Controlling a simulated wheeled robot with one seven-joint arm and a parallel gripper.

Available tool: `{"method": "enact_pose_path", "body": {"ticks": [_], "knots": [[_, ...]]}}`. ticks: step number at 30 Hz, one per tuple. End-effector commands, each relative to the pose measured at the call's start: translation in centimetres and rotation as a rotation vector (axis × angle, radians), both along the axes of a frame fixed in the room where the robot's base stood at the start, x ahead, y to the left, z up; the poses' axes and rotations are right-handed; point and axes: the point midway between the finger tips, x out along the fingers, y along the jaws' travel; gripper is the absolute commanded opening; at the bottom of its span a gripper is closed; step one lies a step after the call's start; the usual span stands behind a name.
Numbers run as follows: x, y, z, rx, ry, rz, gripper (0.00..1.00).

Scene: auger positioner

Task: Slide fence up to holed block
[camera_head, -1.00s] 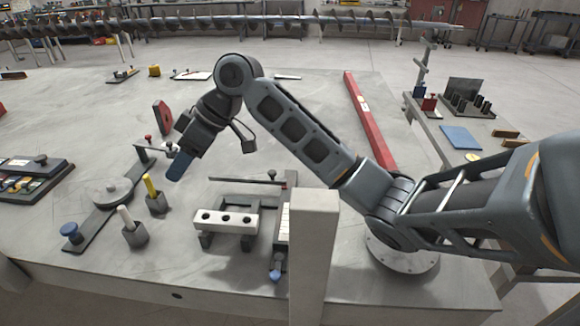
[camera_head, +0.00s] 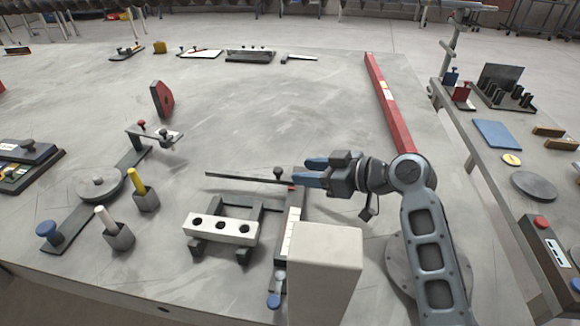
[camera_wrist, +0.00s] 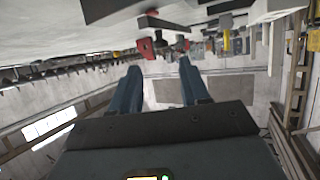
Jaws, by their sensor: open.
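The holed block (camera_head: 220,228) is a white bar with a row of three dark holes, resting on a dark frame near the table's front. The fence (camera_head: 240,178) looks to be the thin dark bar behind it, a clear gap away. Its right end meets a small red part at the top of a scaled rail (camera_head: 290,228). A blue knob (camera_head: 274,300) sits at the rail's front end. My gripper (camera_head: 311,171) is open and empty, pointing left, its blue fingertips close to the fence's red end; contact is unclear. Both spread fingers show in the wrist view (camera_wrist: 160,80).
A pale square post (camera_head: 325,258) stands right of the rail and hides part of it. A white-pegged holder (camera_head: 118,235) and a yellow-pegged holder (camera_head: 145,198) stand left of the block. A long red beam (camera_head: 390,103) lies at the back right. The table's middle is clear.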

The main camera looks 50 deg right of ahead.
Motion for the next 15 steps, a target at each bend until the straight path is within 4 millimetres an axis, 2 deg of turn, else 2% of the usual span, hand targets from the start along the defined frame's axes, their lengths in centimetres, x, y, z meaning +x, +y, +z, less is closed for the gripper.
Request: {"method": "enact_pose_path", "body": {"ticks": [9,15], "knots": [[4.4,0.9,-1.7,0.001,0.0,0.003,0.46],[6.1,1.2,-2.4,0.002,0.0,0.003,0.46]]}}
